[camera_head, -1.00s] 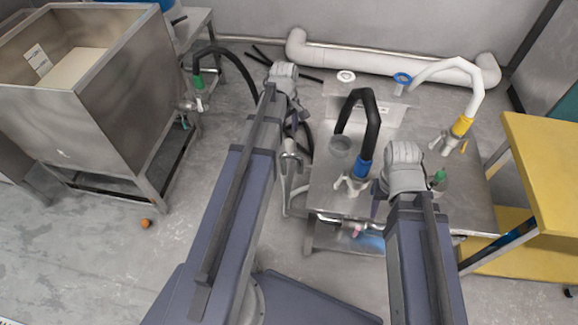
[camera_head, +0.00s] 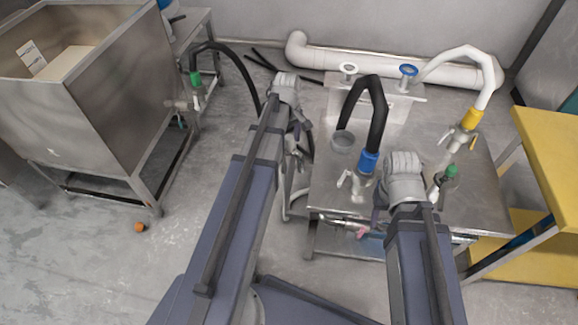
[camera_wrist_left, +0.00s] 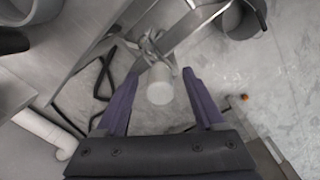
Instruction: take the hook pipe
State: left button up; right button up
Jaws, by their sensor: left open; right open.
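Several curved pipes could be the hook pipe; I cannot tell which. A black one with a blue collar (camera_head: 377,104) stands arched on the metal table. A white one with a yellow collar (camera_head: 484,80) arches at the table's right. A black one with a green collar (camera_head: 238,66) curves down beside the steel bin. My left gripper (camera_wrist_left: 163,73) is open in the left wrist view. A pale cylinder (camera_wrist_left: 160,87) shows between its fingers, seemingly apart from them; contact cannot be told. My right gripper (camera_head: 379,208) is mostly hidden by its own wrist, close to the table's front.
The steel bin (camera_head: 115,110) stands at the left. The metal table (camera_head: 330,185) holds valves and a grey cup (camera_head: 343,141). A yellow bench (camera_head: 548,140) is at the right. A thick white pipe (camera_head: 400,68) lies by the wall. Floor at left is clear except an orange item (camera_head: 140,227).

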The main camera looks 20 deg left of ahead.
pick_arm(q)
grip_shut()
dwell(0.5)
dwell(0.9)
